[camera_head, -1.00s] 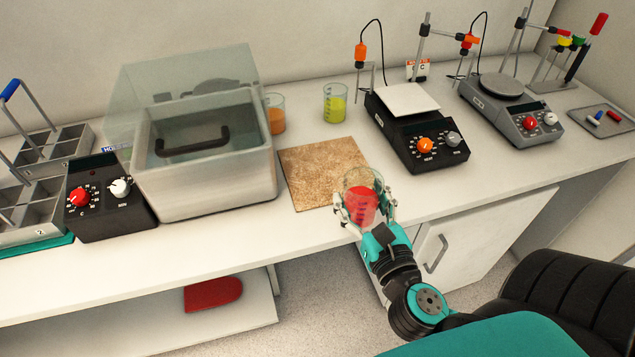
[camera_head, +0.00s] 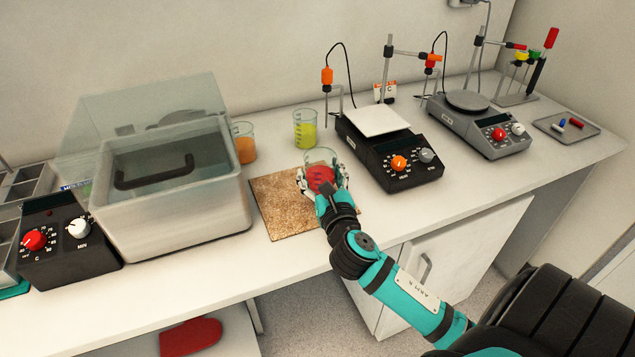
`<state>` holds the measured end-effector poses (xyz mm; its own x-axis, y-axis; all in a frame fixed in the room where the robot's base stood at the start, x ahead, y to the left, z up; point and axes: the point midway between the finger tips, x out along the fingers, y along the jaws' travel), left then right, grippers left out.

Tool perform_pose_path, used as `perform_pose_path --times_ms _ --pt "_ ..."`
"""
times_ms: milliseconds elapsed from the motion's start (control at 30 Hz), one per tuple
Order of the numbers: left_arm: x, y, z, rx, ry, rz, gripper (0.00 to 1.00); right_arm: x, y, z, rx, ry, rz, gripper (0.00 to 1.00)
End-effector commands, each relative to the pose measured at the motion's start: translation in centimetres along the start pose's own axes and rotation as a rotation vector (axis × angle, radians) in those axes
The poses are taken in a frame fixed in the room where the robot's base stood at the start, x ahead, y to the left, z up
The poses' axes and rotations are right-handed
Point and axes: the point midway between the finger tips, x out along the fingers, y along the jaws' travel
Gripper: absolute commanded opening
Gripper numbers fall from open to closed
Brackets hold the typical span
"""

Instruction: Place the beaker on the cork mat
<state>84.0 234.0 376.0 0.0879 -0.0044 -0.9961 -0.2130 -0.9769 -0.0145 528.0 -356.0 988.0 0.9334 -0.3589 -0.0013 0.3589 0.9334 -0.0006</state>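The beaker (camera_head: 321,177) with red liquid is upright in my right gripper (camera_head: 322,183), whose fingers close around its sides. The cork mat (camera_head: 277,207) lies flat on the bench. The beaker shows over the mat's right part, near its back right corner. I cannot tell whether its base touches the mat, because the gripper hides it. My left gripper is not in view.
A beaker of orange liquid (camera_head: 244,148) and one of yellow-green liquid (camera_head: 305,131) stand behind the mat. A water bath (camera_head: 175,200) with a raised clear lid is on the left. A black hotplate (camera_head: 398,163) stands close on the right.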

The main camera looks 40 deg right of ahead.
Motion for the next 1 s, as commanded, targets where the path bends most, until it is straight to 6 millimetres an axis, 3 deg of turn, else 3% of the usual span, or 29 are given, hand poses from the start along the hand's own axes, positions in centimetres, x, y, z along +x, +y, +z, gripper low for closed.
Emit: perform_pose_path --times_ms 167,433,833,867,1000 --pt "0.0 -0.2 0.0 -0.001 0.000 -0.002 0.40 1.1 0.3 -0.2 0.000 -0.001 0.000 0.21" --pt "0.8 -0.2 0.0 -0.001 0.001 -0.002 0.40 1.0 0.2 -3.5 0.001 0.001 -0.001 0.21" --pt "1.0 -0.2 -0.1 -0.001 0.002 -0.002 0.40 1.0 0.3 -4.0 0.000 -0.001 0.000 0.21" --pt "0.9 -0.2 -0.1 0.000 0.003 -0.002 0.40 1.0 0.3 -3.9 0.001 0.001 0.000 0.67" --pt "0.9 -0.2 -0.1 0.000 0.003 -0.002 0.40 1.0 0.3 -3.9 0.000 0.001 0.000 0.85"
